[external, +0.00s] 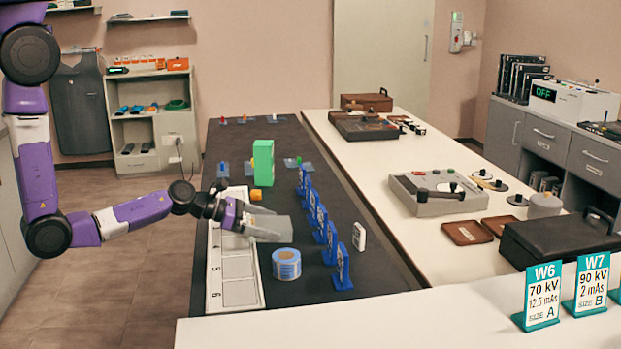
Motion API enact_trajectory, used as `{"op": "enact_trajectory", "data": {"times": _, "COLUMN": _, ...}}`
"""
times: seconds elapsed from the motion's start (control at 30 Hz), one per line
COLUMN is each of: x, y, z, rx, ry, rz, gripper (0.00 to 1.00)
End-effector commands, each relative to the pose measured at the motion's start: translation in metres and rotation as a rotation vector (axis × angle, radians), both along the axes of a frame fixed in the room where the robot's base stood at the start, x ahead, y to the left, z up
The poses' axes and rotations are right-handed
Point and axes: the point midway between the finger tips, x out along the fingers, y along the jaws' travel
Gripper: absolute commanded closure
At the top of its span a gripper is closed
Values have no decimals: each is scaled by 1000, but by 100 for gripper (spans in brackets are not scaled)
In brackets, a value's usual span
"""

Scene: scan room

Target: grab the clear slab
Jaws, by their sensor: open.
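Several thin, see-through bluish plates lie on the dark mat (236,146). One plate (223,170) is left of the green block, another (298,163) is to its right, and smaller ones lie near the far edge, among them one plate (245,121). Each seems to have a small coloured piece on it. I cannot tell which is the clear slab, and one could be hidden by my gripper. My gripper (288,229) is open, low over the near part of the mat, its grey fingers pointing right. I see nothing held in it.
A row of blue stands (321,223) runs just right of my gripper. A blue-and-white tape roll (286,265) is in front of it. A green block (263,163) and orange piece (256,195) are behind. A numbered white board (238,268) lies left. The far mat has free room.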

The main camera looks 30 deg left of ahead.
Motion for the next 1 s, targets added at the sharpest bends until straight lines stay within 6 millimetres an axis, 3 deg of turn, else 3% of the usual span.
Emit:
{"op": "enact_trajectory", "data": {"times": 0.27, "x": 2, "y": -2, "z": -1, "rx": 0, "ry": 0, "rz": 0, "gripper": 2}}
{"op": "enact_trajectory", "data": {"times": 0.7, "x": 2, "y": -2, "z": -1, "rx": 0, "ry": 0, "rz": 0, "gripper": 88}}
{"op": "enact_trajectory", "data": {"times": 0.73, "x": 2, "y": -2, "z": 1, "rx": -1, "ry": -3, "rz": 1, "gripper": 92}}
{"op": "enact_trajectory", "data": {"times": 1.0, "x": 2, "y": -2, "z": 2, "rx": -1, "ry": -3, "rz": 1, "gripper": 92}}
